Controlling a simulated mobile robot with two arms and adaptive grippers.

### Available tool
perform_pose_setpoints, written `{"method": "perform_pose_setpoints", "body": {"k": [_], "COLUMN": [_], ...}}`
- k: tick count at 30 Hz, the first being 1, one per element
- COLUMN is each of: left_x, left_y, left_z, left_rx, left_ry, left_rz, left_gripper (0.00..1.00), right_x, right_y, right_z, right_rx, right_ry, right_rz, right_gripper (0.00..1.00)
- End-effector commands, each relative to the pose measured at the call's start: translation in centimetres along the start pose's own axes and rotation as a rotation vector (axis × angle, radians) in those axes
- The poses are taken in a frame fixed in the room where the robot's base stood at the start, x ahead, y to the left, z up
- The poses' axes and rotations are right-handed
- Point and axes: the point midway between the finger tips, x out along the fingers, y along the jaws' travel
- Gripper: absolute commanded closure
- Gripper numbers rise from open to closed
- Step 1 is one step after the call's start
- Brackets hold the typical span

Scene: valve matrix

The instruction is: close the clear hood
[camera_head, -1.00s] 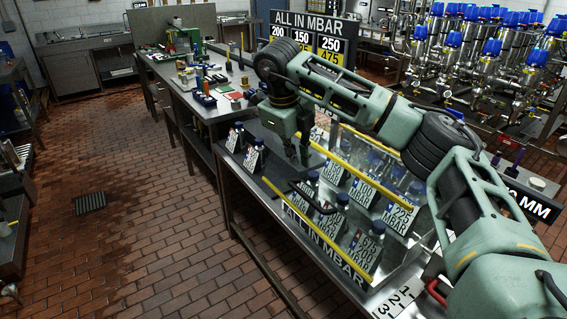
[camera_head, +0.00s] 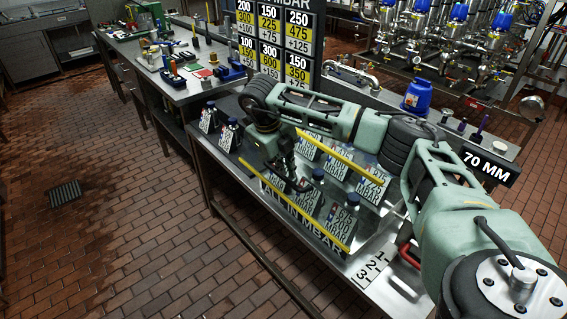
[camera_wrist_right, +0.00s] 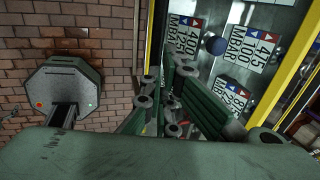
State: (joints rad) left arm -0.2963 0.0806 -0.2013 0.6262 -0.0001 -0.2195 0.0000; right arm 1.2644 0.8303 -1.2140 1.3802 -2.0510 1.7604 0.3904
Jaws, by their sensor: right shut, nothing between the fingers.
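The clear hood (camera_head: 325,185) is a see-through cover with two yellow edge bars on the steel bench. Numbered plates and dark blue-capped bottles show through or beneath it. I cannot tell how far open it is. My right gripper (camera_head: 291,181) is shut and empty, low over the hood area between the two yellow bars, by a dark curved handle. I cannot tell whether it touches the hood. In the right wrist view the dark green fingers (camera_wrist_right: 168,105) are close together beside the near yellow bar (camera_wrist_right: 154,35). My left gripper is out of view.
Two small plated bottles (camera_head: 218,128) stand on the bench left of the hood. A pressure board (camera_head: 275,38) stands behind. The brick floor (camera_head: 120,220) at left is open.

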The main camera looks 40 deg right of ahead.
Motion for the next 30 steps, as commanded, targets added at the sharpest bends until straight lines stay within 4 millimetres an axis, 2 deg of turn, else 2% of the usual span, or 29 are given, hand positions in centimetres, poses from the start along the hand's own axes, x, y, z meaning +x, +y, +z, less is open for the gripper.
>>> {"method": "perform_pose_setpoints", "body": {"k": [5, 16, 19, 23, 30], "left_x": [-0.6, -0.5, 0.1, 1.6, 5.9], "left_y": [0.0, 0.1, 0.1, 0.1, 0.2], "left_z": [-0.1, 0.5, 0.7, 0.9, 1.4], "left_rx": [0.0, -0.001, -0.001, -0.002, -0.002], "left_ry": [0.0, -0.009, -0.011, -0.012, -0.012], "left_rz": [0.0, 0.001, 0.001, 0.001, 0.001], "left_gripper": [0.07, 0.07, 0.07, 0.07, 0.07], "right_x": [1.0, 1.3, 1.9, 3.9, 9.6], "right_y": [0.0, 0.0, 0.2, 0.8, 2.2], "right_z": [0.0, 0.0, 0.0, 0.0, 0.0], "right_rx": [-0.001, 0.0, -0.001, -0.001, 0.0], "right_ry": [0.0, -0.001, -0.001, 0.0, 0.001], "right_rz": [0.001, 0.0, 0.0, 0.0, 0.0], "right_gripper": [1.0, 1.0, 1.0, 1.0, 1.0]}}
